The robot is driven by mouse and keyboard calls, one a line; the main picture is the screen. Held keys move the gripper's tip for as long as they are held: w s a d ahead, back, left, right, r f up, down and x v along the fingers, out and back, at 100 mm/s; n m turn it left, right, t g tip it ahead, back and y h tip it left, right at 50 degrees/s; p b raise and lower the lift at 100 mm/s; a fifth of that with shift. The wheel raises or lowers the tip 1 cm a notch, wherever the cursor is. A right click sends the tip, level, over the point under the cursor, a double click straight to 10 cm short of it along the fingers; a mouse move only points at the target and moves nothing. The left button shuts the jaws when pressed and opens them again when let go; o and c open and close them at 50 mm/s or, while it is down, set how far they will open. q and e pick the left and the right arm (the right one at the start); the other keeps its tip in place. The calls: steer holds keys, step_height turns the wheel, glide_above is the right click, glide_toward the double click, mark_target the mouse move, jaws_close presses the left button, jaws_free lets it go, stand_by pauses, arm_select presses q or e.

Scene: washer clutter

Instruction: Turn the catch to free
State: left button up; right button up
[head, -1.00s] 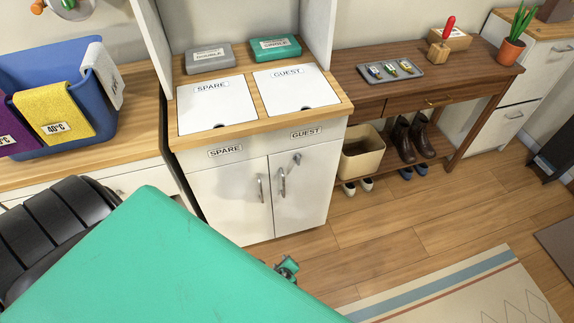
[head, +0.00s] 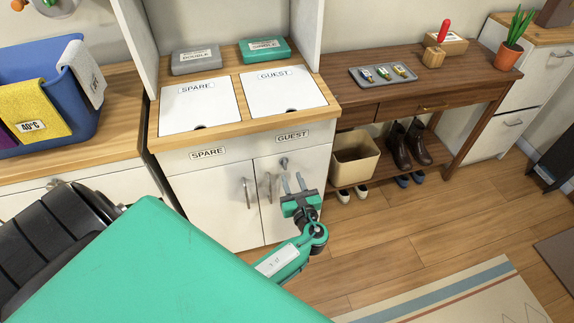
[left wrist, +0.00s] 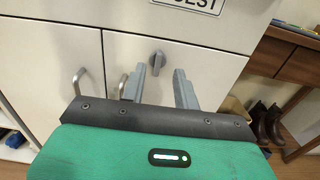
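The catch (head: 284,162) is a small grey turn-knob near the top of the right-hand cabinet door (head: 309,165), under the GUEST label (head: 292,136). In the left wrist view the catch (left wrist: 157,58) looks roughly upright, tilted slightly. My left gripper (head: 293,182) is open, its two grey fingers pointing up toward the door just below the catch. In the left wrist view the left gripper's fingers (left wrist: 160,80) are apart and empty, with the catch beyond them, nearer the left finger. No contact shows. My right gripper is not in view.
Two bar handles, one on each door, sit left of the catch; the right door's handle (head: 268,187) is close to my left gripper. A wooden console table (head: 420,90) with a bin (head: 354,160) and boots stands to the right. Floor in front is open.

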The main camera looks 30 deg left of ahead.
mark_target(286, 162)
arm_select(q)
steer(key=x, duration=0.6)
steer(key=shift+w+a, duration=0.2)
jaws_close()
